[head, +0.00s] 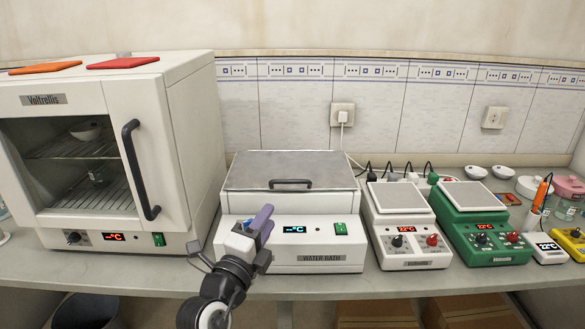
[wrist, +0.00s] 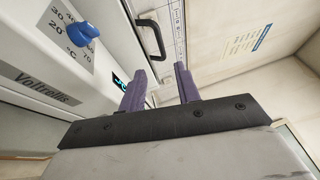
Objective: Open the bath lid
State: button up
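The water bath (head: 318,258) is a white box with a display and a green switch on its front. Its grey metal lid (head: 250,170) lies flat and shut on top, with a black bar handle (head: 290,183) near the lid's front edge. My gripper (head: 262,222) is in front of the bath's left front, below and to the left of the lid handle, and covers part of the front panel. In the wrist view its two purple fingers (wrist: 160,85) stand apart with nothing between them.
A white oven (head: 185,130) with a black door handle (head: 140,170) stands close on the left. A white hotplate (head: 400,200) and a green one (head: 465,200) stand right of the bath.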

aim_at(292, 182)
jog(key=p+x, duration=0.5)
jog(key=x, duration=0.7)
jog(key=shift+w+d+r, duration=0.1)
jog(key=shift+d+r, duration=0.05)
jog(key=shift+w+d+p, duration=0.25)
jog(key=shift+w+p, duration=0.1)
jog(key=shift+w, duration=0.2)
grip_shut()
